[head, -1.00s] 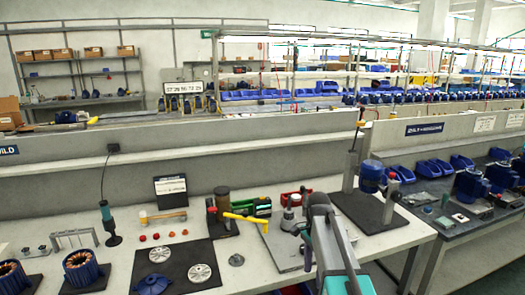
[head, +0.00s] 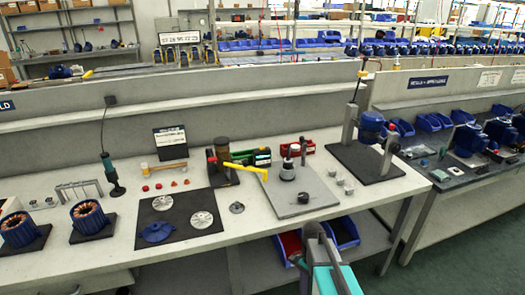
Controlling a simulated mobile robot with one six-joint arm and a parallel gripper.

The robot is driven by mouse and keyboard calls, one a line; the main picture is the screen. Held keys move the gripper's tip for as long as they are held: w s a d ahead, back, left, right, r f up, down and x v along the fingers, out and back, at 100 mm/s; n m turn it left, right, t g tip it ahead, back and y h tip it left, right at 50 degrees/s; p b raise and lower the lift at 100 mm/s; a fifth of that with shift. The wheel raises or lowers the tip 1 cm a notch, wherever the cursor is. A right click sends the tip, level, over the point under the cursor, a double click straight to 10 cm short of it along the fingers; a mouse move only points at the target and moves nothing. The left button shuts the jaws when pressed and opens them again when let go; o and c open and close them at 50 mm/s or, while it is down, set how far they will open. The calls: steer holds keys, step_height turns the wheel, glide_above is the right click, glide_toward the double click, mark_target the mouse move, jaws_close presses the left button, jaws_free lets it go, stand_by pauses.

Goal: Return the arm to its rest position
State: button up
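My arm (head: 328,268), grey and teal, shows at the bottom of the head view, right of centre. Its dark upper part reaches up to just below the front edge of the workbench (head: 238,229). My gripper cannot be made out; the arm's end is hidden or out of frame. No held object shows.
A grey plate (head: 328,203) with a dark press-like fitting lies on the bench behind the arm. Blue and red bins (head: 342,233) sit on the lower shelf close by the arm. A blue motor stand (head: 371,128) is at right. Open floor (head: 455,245) shows at lower right.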

steer(key=s+f+n, duration=0.6)
steer(key=s+f, duration=0.2)
steer(key=s, duration=0.3)
steer(key=s+f+n, duration=0.7)
steer(key=s+f, duration=0.2)
steer(key=s, duration=0.3)
steer(key=shift+s, duration=0.25)
steer(key=shift+d, duration=0.1)
stand_by(1.3)
